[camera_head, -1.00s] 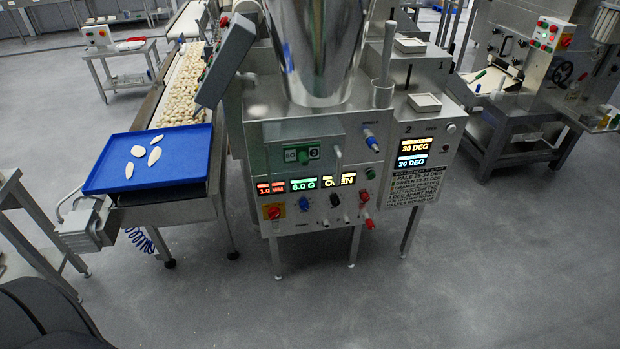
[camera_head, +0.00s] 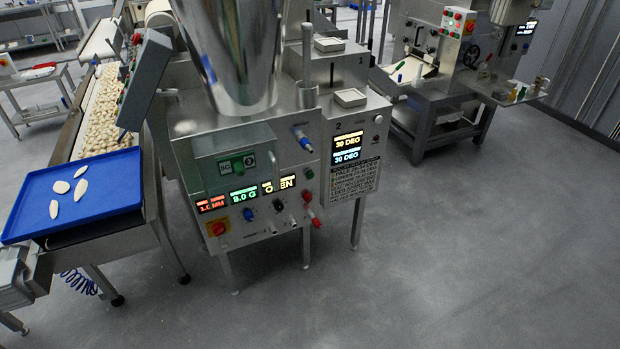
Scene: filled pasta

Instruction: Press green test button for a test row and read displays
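The filling machine (camera_head: 240,190) with a steel hopper (camera_head: 235,60) stands left of centre. A green-framed control (camera_head: 237,165) with a green knob or button sits on its upper front; whether it is the test button I cannot tell. Below it are a red display (camera_head: 211,204) reading about 1.0 MM, a green display (camera_head: 244,195) reading 8.0 G and a yellow display (camera_head: 279,184) that seems to read OPEN. On the right unit, a yellow display (camera_head: 348,140) and a blue-white display (camera_head: 347,156) each read 30 DEG. Neither gripper is in view.
A blue tray (camera_head: 100,175) with several flat pale pieces stands at the left, below a conveyor (camera_head: 104,112) of pasta. A printed text panel (camera_head: 354,180) hangs below the DEG displays. Another machine (camera_head: 440,90) stands behind right. The floor (camera_head: 460,260) at front right is clear.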

